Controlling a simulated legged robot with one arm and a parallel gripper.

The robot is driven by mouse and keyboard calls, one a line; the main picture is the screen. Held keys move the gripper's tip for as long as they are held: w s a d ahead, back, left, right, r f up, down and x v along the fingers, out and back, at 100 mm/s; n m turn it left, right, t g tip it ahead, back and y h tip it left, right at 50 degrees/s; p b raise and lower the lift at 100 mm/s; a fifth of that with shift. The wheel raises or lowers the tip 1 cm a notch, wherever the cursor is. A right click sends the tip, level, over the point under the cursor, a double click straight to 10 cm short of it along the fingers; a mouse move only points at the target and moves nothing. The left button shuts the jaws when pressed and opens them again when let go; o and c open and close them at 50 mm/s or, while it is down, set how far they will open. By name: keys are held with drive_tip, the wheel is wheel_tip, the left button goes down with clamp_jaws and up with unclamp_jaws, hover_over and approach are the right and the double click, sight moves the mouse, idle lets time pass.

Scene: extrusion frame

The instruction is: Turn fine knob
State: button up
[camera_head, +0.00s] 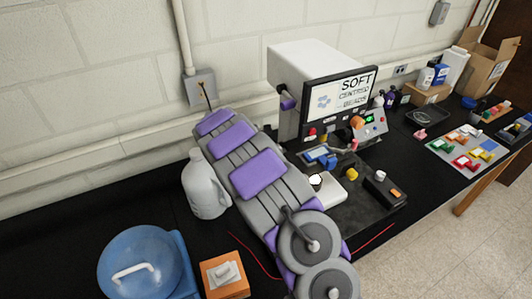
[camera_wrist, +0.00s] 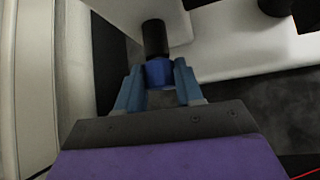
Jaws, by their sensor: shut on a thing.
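In the wrist view, the blue fingers of my gripper (camera_wrist: 158,76) stand on either side of a small blue knob (camera_wrist: 158,70) and are shut on it. A black cylinder (camera_wrist: 154,38) extends from the knob's far end, in line with it. The fingers hide the knob's sides and my gripper's dark front edge lies below it. In the head view, a white machine (camera_head: 297,62) with a "SOFT CENTRED BEADS" screen (camera_head: 342,92) stands on the bench. I cannot make out my gripper's fingers or the blue knob there.
A white surface (camera_wrist: 240,45) lies close to the right of my gripper. In the head view, a translucent jug (camera_head: 203,190), a blue water container (camera_head: 138,262) and an orange box (camera_head: 224,278) stand left. Colourful trays (camera_head: 470,148) lie right. A wall socket (camera_head: 201,84) is behind.

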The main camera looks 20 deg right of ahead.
drive_tip(key=shift+s+f+t+b, duration=0.1)
drive_tip(key=shift+f+t+b, duration=0.25)
drive_tip(key=shift+b, duration=0.3)
drive_tip(key=m+t+b, duration=0.1)
drive_tip(key=b, duration=0.4)
drive_tip(key=m+t+b, duration=0.1)
drive_tip(key=t+b, duration=0.1)
drive_tip(key=b, duration=0.2)
drive_tip(key=shift+s+f+t+h+b, duration=0.1)
drive_tip(key=shift+s+t+h+b, duration=0.15)
drive_tip(key=shift+h+b, duration=0.15)
drive_tip(key=m+t+b, duration=0.1)
drive_tip(key=b, duration=0.2)
drive_tip(key=shift+a+t+b, duration=0.1)
drive_tip(key=shift+t+b, duration=0.2)
drive_tip(key=shift+b, duration=0.4)
drive_tip(key=o, duration=0.7)
drive_tip(key=shift+c, duration=0.2)
drive_tip(key=o, duration=0.4)
drive_tip(key=shift+a+r, duration=0.2)
drive_tip(key=shift+c, duration=0.2)
